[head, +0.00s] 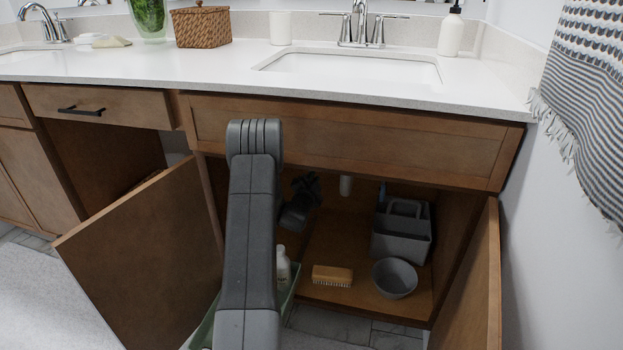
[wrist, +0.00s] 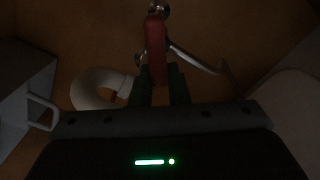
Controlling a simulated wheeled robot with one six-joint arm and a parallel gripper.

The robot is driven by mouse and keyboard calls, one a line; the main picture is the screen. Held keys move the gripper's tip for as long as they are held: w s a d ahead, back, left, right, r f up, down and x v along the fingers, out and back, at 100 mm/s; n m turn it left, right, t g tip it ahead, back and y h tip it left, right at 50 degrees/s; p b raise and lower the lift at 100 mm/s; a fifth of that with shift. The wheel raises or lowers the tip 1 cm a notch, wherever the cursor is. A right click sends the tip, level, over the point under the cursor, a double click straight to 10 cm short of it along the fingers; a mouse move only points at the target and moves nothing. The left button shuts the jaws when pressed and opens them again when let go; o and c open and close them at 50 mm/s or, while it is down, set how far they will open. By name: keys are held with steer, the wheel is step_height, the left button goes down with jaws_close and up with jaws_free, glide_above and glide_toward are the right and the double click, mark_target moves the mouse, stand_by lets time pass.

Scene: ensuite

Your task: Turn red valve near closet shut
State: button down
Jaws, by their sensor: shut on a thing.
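The red valve (wrist: 155,40) shows in the wrist view as a long red handle on a metal fitting at the back of the dark cabinet. My gripper (wrist: 160,90) is shut on the near end of this red handle, with one dark finger on each side. In the head view my gripper (head: 303,190) is a dark shape inside the open cabinet under the right sink, partly behind my arm. The red valve cannot be made out in the head view.
A white curved drain pipe (wrist: 88,88) is left of the valve, and a thin metal line runs to its right. A grey caddy (head: 402,245), grey bowl (head: 394,278) and wooden brush (head: 332,276) stand on the cabinet floor. Open doors (head: 150,255) flank the opening.

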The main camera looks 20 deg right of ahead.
steer(key=m, duration=0.1)
steer(key=f+m, duration=0.1)
steer(key=m, duration=0.1)
steer(key=shift+s+d+m, duration=0.15)
steer(key=shift+m, duration=0.15)
steer(key=shift+f+m, duration=0.25)
steer(key=shift+m, duration=0.65)
steer(key=shift+f+m, duration=0.2)
steer(key=shift+m, duration=0.7)
steer(key=c, duration=1.4)
jaws_free()
steer(key=shift+s, duration=0.1)
steer(key=p+v, duration=0.3)
steer(key=v, duration=1)
steer(key=shift+s+a, duration=0.2)
steer(key=shift+s, duration=0.05)
steer(key=shift+w, duration=0.1)
